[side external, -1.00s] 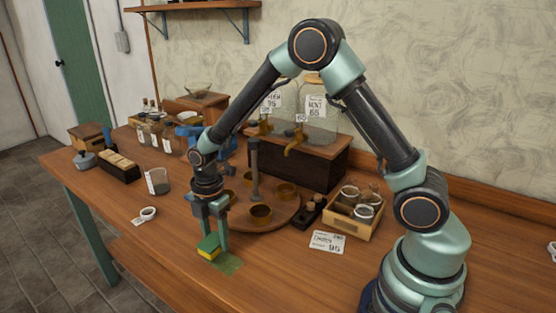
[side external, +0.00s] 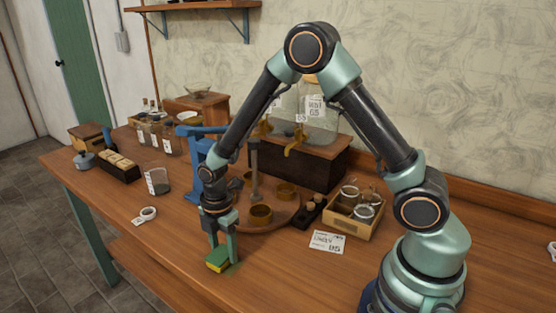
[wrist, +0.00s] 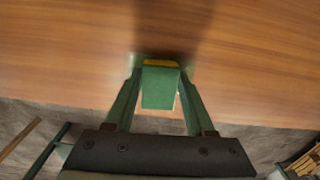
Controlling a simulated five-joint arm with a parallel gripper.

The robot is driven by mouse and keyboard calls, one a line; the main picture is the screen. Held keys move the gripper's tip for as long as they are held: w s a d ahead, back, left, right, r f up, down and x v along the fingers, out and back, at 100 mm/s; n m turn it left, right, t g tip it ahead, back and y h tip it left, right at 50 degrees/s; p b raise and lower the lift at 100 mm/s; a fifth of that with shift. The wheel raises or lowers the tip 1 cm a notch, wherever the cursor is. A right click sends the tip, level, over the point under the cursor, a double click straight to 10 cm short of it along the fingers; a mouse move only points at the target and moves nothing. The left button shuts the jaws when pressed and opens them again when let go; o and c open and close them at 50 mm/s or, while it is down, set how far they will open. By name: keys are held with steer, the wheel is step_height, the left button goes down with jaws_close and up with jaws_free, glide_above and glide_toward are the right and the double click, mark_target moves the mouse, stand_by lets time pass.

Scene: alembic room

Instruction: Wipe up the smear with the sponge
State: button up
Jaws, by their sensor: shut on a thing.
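The sponge (side external: 217,264), green with a yellow layer, is held between the fingers of my gripper (side external: 221,257), low at the tabletop near the front edge. In the wrist view the sponge (wrist: 158,88) shows its green face with a yellow strip at its far end, and my gripper (wrist: 160,72) has a finger on each side of it. The green smear is mostly hidden by the sponge and fingers. A faint greenish tint of the smear (wrist: 131,66) shows beside the sponge. I cannot tell for sure whether the sponge touches the table.
A round wooden stand (side external: 290,213) with brass cups (side external: 261,214) is just behind my gripper. A price card (side external: 327,242) and a jar crate (side external: 354,214) are to the right. The front tabletop is clear.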

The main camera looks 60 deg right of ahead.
steer(key=shift+w+f, duration=0.1)
steer(key=shift+w, duration=1.05)
steer(key=s, duration=0.2)
steer(key=s+d, duration=0.1)
steer(key=s, duration=0.1)
steer(key=shift+w+d, duration=0.15)
steer(key=shift+w, duration=1.8)
steer(key=shift+s, duration=2.15)
steer(key=shift+w+a, duration=0.2)
steer(key=shift+w, duration=0.5)
steer(key=shift+w+a, duration=0.25)
steer(key=shift+w, duration=0.45)
steer(key=shift+w+a, duration=0.2)
steer(key=shift+w, duration=0.5)
steer(key=shift+s, duration=2)
steer(key=shift+w, duration=1.9)
steer(key=shift+s+d, duration=0.3)
steer(key=shift+s, duration=0.65)
steer(key=shift+s+d, duration=0.3)
steer(key=shift+s, duration=0.85)
step_height(320, 180, up, 8)
steer(key=shift+d, duration=0.1)
